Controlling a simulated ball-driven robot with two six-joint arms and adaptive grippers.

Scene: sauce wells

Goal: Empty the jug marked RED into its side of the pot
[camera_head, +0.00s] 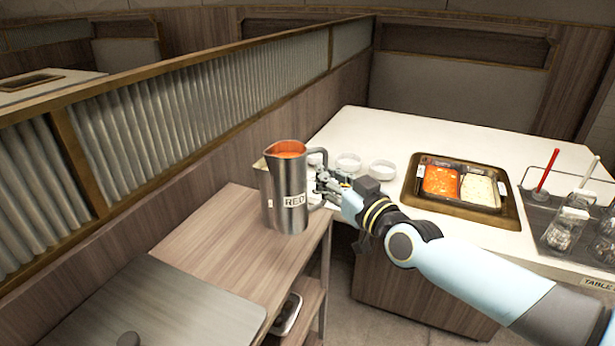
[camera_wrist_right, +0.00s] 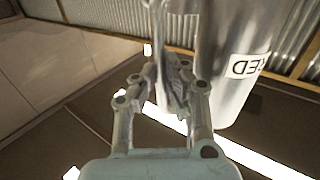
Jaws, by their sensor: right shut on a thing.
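The steel jug marked RED (camera_head: 287,208) is upright at the wooden side table, with orange-red sauce (camera_head: 287,149) near its rim. My right gripper (camera_head: 327,187) is shut on its handle, from the right. In the right wrist view, the fingers (camera_wrist_right: 172,85) close around the handle beside the jug's label (camera_wrist_right: 248,66). I cannot tell whether the jug's base touches the table. The divided pot (camera_head: 462,163) sits in the counter, with red sauce in its left side and pale sauce in its right. My left gripper is out of view.
Part of another jug (camera_head: 265,190) shows behind the RED jug. Several small white bowls (camera_head: 382,169) stand on the white counter left of the pot. A rack (camera_head: 540,203) with utensils and glass jars is right of it. A ribbed partition (camera_head: 160,120) runs behind the side table.

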